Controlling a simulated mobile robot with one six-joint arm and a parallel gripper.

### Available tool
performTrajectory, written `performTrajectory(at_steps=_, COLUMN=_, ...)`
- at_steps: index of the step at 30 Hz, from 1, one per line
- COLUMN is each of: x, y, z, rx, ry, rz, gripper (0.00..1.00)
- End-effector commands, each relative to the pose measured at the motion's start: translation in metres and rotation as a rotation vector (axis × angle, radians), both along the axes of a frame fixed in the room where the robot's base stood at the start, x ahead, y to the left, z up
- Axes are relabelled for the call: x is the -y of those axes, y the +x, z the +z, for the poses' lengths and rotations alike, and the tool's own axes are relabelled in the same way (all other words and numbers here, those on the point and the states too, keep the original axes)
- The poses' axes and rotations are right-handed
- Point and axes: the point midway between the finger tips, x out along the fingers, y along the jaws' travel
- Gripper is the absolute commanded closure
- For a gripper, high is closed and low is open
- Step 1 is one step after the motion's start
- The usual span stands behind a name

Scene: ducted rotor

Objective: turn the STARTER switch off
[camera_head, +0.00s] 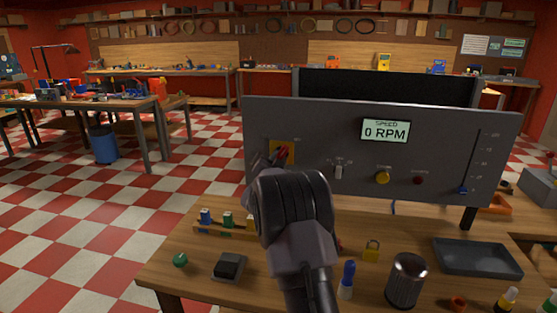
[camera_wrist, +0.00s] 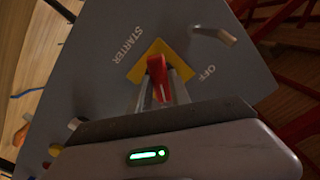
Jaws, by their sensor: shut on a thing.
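The STARTER switch has a red handle (camera_wrist: 158,76) on a yellow plate (camera_wrist: 150,50), set in the left part of a grey panel (camera_head: 340,110). In the wrist view the words STARTER and OFF stand on either side of the plate. My gripper (camera_wrist: 160,92) is shut on the red handle, one finger on each side of it. In the head view the red handle (camera_head: 283,151) tilts up to the right, and my wrist hides the panel below it. I cannot tell from the handle alone which setting it is at.
The panel's display (camera_head: 385,130) reads 0 RPM. A small toggle (camera_head: 339,171), a yellow knob (camera_head: 383,176), a dark red button (camera_head: 418,180) and a blue slider (camera_head: 463,190) lie to the right.

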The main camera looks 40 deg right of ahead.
Motion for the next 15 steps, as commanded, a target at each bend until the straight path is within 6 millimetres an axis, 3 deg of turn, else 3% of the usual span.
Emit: performTrajectory(at_steps=15, x=0.0009, y=-0.0010, z=0.0013, rx=-0.366, ry=-0.312, rz=-0.001, gripper=1.00)
